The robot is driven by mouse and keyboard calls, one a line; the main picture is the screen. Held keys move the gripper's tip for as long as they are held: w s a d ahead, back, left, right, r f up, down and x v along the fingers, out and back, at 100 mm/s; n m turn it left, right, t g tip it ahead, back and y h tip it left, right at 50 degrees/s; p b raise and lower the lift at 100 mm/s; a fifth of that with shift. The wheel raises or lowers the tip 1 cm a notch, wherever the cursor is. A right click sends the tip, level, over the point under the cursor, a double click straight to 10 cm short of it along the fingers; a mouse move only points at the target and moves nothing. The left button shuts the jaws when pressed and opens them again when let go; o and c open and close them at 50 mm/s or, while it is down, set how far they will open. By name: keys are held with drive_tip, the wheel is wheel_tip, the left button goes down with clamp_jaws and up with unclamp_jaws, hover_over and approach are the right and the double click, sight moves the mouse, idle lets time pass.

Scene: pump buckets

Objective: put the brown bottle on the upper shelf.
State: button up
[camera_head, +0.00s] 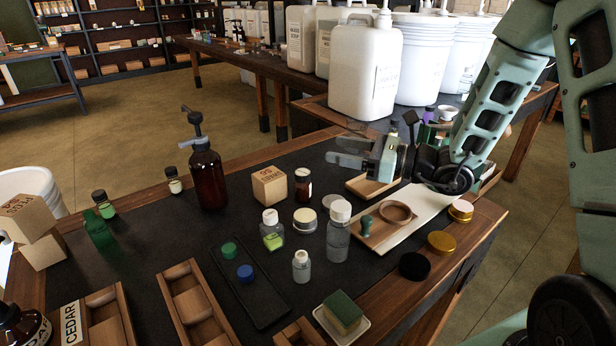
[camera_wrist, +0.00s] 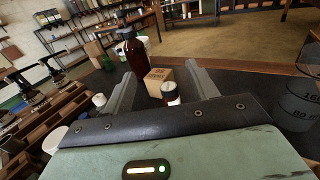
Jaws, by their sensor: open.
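A small brown bottle (camera_head: 303,187) with a white cap stands upright beside a cardboard box (camera_head: 269,186). A larger brown pump bottle (camera_head: 208,180) stands further left. My gripper (camera_head: 337,151) is open and empty above the table, to the right of the small bottle, with its fingers pointing left. In the wrist view, the small bottle (camera_wrist: 172,96) appears between the spread fingers, with the pump bottle (camera_wrist: 136,55) behind to the left. A shelf unit (camera_head: 118,46) stands at the far back left.
Near the gripper are a clear bottle (camera_head: 338,240), a green-liquid bottle (camera_head: 272,236), a jar (camera_head: 305,221) and a wooden tray (camera_head: 367,186). White jugs (camera_head: 366,75) and buckets (camera_head: 420,60) stand on the table behind. Small bare patches of black mat lie around the small brown bottle.

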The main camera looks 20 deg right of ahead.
drive_tip(key=b, duration=0.2)
approach(310, 184)
drive_tip(key=shift+w+a+r, duration=0.85)
drive_tip(key=shift+a+r, duration=0.15)
drive_tip(key=shift+r, duration=0.15)
drive_tip(key=shift+x, duration=3.7)
drive_tip(key=c, duration=1.2)
drive_tip(key=shift+r, duration=0.1)
